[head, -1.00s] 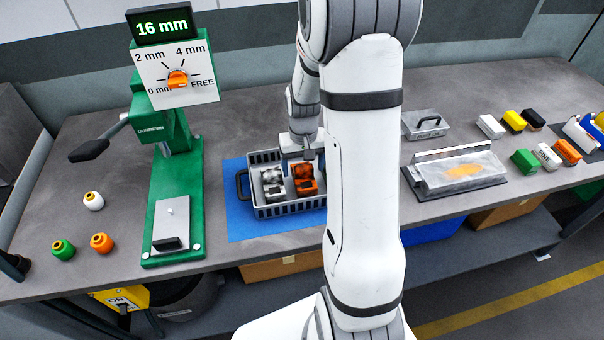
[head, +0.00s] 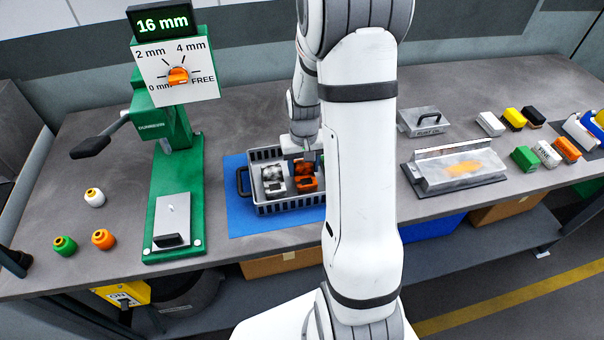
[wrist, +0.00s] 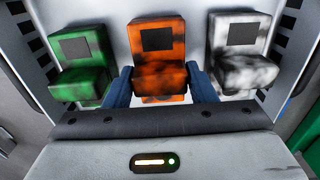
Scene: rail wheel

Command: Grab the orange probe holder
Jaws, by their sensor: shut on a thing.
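The orange probe holder (head: 306,184) is in a grey basket (head: 287,207), to the right of a white holder (head: 273,181). In the wrist view the orange holder (wrist: 160,72) stands in the middle, smudged with black and with a dark square on its face. A green holder (wrist: 82,78) is at its left and the white one (wrist: 241,75) at its right. My gripper (wrist: 161,90) is shut on the orange holder, with one blue finger on each side of it. In the head view my arm hides part of the basket's right side and the green holder.
The basket stands on a blue mat (head: 239,222). A green press (head: 176,190) with a 16 mm display is to its left. A metal block (head: 455,172) and several coloured blocks lie on the right. Three small bobbins, including a white one (head: 95,198), stand at the left.

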